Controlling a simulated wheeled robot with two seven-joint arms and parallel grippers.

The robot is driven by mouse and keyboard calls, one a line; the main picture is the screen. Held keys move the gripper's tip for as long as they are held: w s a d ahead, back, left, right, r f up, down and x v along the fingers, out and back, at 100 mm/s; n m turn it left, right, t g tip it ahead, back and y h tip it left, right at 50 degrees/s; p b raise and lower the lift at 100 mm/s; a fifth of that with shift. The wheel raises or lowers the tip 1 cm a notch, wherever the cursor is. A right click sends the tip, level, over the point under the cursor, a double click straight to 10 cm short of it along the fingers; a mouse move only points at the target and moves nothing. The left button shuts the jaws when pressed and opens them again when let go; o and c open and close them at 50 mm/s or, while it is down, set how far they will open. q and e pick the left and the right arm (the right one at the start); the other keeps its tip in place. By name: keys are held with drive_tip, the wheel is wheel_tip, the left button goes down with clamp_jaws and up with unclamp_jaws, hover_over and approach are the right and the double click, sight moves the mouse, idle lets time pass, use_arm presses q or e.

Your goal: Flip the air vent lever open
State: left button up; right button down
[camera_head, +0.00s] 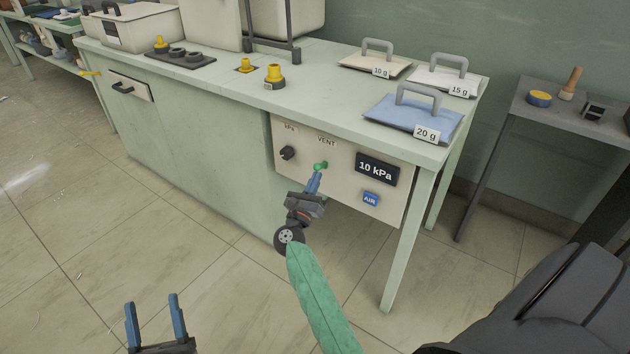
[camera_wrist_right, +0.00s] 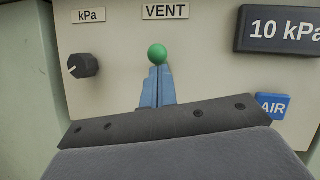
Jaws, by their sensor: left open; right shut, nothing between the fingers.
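The air vent lever shows as a green knob (camera_head: 320,166) below the VENT label on the pale control panel (camera_head: 285,172) at the bench front. In the right wrist view the green knob (camera_wrist_right: 157,54) sits just beyond my right fingertips. My right gripper (camera_head: 316,177) is shut, with its blue fingers together and nothing between them. Its tips (camera_wrist_right: 157,70) are at or just under the knob; I cannot tell whether they touch. The lever's shaft is hidden behind the fingers. My left gripper (camera_head: 155,318) is open and empty, low over the floor at the lower left.
The panel also has a black kPa dial (camera_head: 288,153), a 10 kPa display (camera_head: 377,168) and a blue AIR button (camera_head: 370,199). Handled weight bags, including the blue 20 g one (camera_head: 410,113), lie on the bench top (camera_head: 330,75). A side table (camera_head: 540,105) stands at the right.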

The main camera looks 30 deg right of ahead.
use_arm(q)
drive_tip(key=shift+w+d+f, duration=0.1)
drive_tip(key=shift+w+f, duration=0.1)
drive_tip(key=shift+f, duration=0.4)
use_arm(e)
drive_tip(key=shift+r, duration=0.1)
